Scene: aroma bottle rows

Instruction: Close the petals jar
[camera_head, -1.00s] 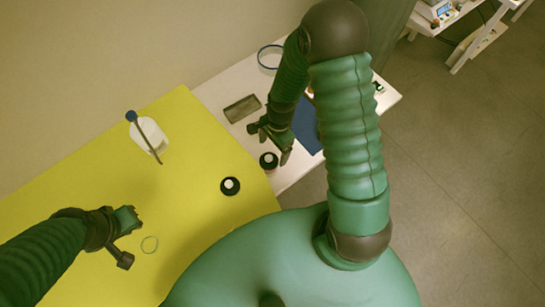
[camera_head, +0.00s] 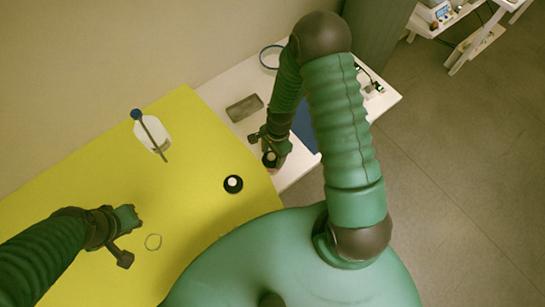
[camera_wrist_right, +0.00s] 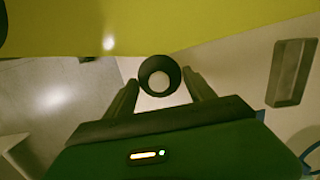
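A round black piece with a pale centre (camera_head: 269,158) is at the white side table's near edge; a reddish patch shows under it. I cannot tell whether it is the petals jar or its lid. My right gripper (camera_head: 274,150) is over it. In the right wrist view the black piece (camera_wrist_right: 160,77) lies between the tips of my parted fingers (camera_wrist_right: 160,88), with narrow gaps. A similar black piece (camera_head: 233,184) sits on the yellow cloth.
A white container with a blue-tipped stick (camera_head: 148,132) stands at the back of the yellow cloth (camera_head: 70,185). On the white side table (camera_head: 225,95) are a dark rectangular tray (camera_head: 244,107), a blue ring (camera_head: 270,57) and a blue sheet (camera_head: 306,128). The cloth's middle is mostly clear.

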